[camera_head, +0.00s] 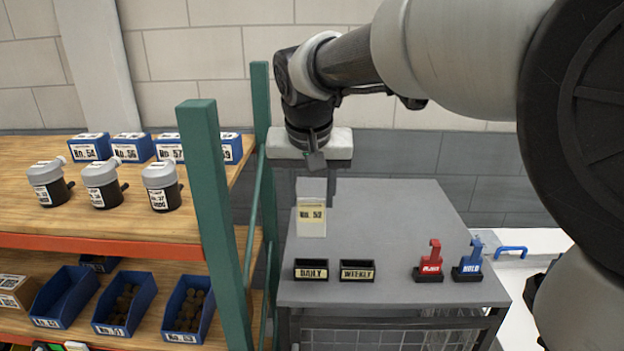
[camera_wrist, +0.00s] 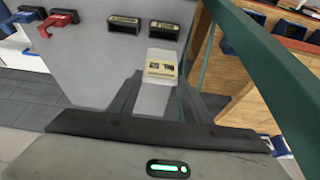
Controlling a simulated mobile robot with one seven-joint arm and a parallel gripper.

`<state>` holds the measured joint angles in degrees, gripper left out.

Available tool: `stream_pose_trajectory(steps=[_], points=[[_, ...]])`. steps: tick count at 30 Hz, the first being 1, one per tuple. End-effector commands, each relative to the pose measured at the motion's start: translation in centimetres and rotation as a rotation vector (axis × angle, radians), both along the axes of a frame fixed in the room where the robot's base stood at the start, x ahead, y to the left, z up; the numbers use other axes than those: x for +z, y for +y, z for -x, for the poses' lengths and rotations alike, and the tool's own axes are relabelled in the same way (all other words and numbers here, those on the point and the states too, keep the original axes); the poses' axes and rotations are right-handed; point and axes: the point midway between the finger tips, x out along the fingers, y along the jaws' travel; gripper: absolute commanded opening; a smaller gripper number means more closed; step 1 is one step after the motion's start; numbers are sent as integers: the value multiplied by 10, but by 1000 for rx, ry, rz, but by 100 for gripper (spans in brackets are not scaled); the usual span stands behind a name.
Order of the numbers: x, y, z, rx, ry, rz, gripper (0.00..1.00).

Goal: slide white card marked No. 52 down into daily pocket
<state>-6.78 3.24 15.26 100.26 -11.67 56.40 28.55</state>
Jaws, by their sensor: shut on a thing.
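The white card marked No. 52 (camera_head: 312,226) hangs upright below my gripper (camera_head: 312,188), its yellowish label facing the head camera. In the wrist view, my gripper (camera_wrist: 158,84) is shut on the card (camera_wrist: 161,86), with a finger on either side of it. The daily pocket (camera_head: 311,270) is a small black open-topped holder near the front left edge of the grey table. In the head view the card shows straight above this pocket, apart from it. In the wrist view the daily pocket (camera_wrist: 163,31) lies just beyond the card. The pocket's inside is hardly visible.
The weekly pocket (camera_head: 357,271) stands close to the right of the daily one. Red (camera_head: 430,262) and blue (camera_head: 469,262) hooked pieces stand farther right on the grey table (camera_head: 400,220). A green shelf post (camera_head: 214,220) rises at the left. The table's middle is clear.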

Motion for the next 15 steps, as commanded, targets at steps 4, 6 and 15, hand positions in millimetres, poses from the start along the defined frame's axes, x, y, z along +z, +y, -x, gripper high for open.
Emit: stream_pose_trajectory(steps=[4,6,15], points=[[-11,0,0,0,0,0,13],[-16,0,0,0,0,0,13],[-34,0,0,0,0,0,13]])
